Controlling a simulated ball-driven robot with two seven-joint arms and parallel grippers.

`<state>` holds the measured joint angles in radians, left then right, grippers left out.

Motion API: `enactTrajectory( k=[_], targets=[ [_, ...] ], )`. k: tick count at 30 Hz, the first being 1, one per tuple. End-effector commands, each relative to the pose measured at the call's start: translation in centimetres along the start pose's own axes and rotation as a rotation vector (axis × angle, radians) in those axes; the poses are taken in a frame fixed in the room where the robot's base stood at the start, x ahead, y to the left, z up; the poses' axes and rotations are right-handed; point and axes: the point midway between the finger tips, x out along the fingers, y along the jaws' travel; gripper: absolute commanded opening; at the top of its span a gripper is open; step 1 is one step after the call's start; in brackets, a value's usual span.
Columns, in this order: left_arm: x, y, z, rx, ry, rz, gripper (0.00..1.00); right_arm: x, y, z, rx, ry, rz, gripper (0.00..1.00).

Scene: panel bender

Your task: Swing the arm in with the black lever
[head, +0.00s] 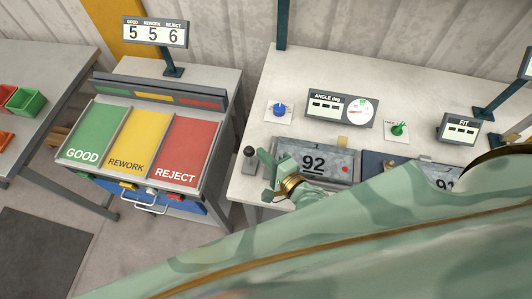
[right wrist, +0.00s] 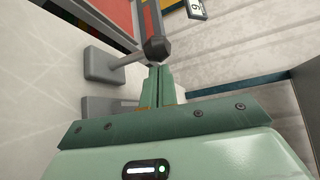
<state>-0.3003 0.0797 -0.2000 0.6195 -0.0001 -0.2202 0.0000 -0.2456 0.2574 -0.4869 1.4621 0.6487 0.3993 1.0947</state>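The black lever (head: 249,155) stands at the left edge of the grey bench, its dark knob upright. In the right wrist view its faceted knob (right wrist: 156,49) is on a grey rod just beyond my fingertips. My right gripper (head: 259,174) is beside the lever, low over the bench's left edge. In the right wrist view the gripper's two fingers (right wrist: 160,72) are together with nothing between them. The tips are at or very near the knob; I cannot tell whether they touch. My left gripper is not in view. I cannot make out the swinging arm.
A grey unit marked 92 (head: 335,178) lies right of my gripper, with a dark blue block (head: 374,163) beside it. Behind are a blue knob (head: 279,109), the angle display (head: 341,109) and a green switch (head: 398,129). The sorting table (head: 218,149) stands left across a gap.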

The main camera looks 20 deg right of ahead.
Motion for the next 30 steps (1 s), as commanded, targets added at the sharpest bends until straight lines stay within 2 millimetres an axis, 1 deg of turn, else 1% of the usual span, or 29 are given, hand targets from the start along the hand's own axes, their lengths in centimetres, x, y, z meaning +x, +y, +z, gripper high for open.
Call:
enactTrajectory(
  k=[1, 3, 7, 12, 14, 16, 26, 30],
  targets=[
    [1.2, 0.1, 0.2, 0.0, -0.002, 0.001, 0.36, -0.1, 0.8, 0.3, -0.031, -0.003, -0.027, 0.0],
    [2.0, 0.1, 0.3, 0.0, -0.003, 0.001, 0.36, -0.4, 1.0, 0.6, -0.08, -0.002, -0.068, 0.0],
    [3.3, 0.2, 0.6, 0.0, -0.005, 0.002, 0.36, -0.9, 1.3, 1.2, -0.162, -0.003, -0.139, 0.0],
    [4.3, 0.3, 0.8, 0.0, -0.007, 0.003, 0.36, -1.4, 1.6, 1.8, -0.255, -0.003, -0.218, 0.0],
    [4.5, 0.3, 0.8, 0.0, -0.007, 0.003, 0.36, -1.6, 1.6, 2.0, -0.278, -0.003, -0.238, 0.0],
    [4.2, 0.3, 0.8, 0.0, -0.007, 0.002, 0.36, -1.6, 1.3, 2.0, -0.275, -0.003, -0.236, 0.0],
    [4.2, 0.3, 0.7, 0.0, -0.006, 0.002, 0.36, -1.6, 1.3, 1.9, -0.272, -0.002, -0.234, 0.0],
    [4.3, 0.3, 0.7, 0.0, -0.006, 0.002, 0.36, -2.5, 1.6, 1.9, -0.272, -0.002, -0.231, 0.0]
  ],
)
